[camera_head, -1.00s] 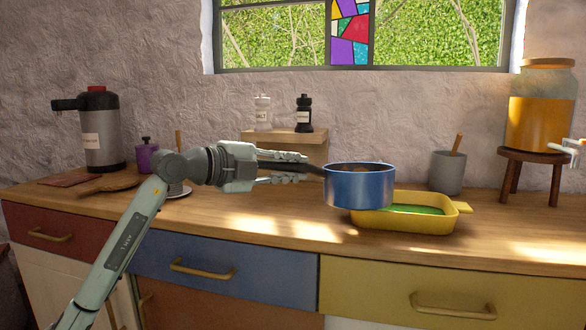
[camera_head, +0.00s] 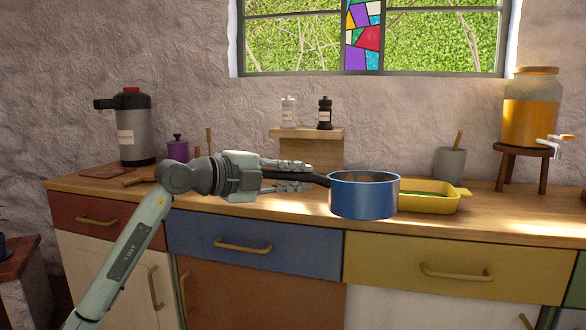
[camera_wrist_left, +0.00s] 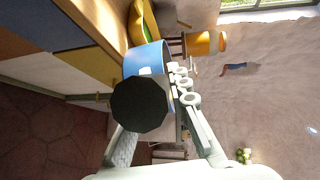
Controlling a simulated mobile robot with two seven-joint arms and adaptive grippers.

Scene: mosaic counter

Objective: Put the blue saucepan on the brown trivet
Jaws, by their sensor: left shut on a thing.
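The blue saucepan (camera_head: 363,196) is held level in the air in front of the counter's right half. My left gripper (camera_head: 303,178) is shut on its dark handle (camera_head: 320,179), which points left. In the left wrist view the saucepan (camera_wrist_left: 143,60) shows beyond the black handle end (camera_wrist_left: 140,104), between my fingers (camera_wrist_left: 160,115). A flat reddish-brown square (camera_head: 98,173) lies at the counter's left end and looks like the brown trivet; I see it only at a shallow angle. My right gripper is out of view.
A yellow dish (camera_head: 430,203) stands behind the saucepan. A grey dispenser (camera_head: 133,135), a purple pot (camera_head: 178,149) and a partly hidden wooden board (camera_head: 138,182) are at the left. A small wooden stand (camera_head: 18,258) is at the lower left. The counter's middle front is clear.

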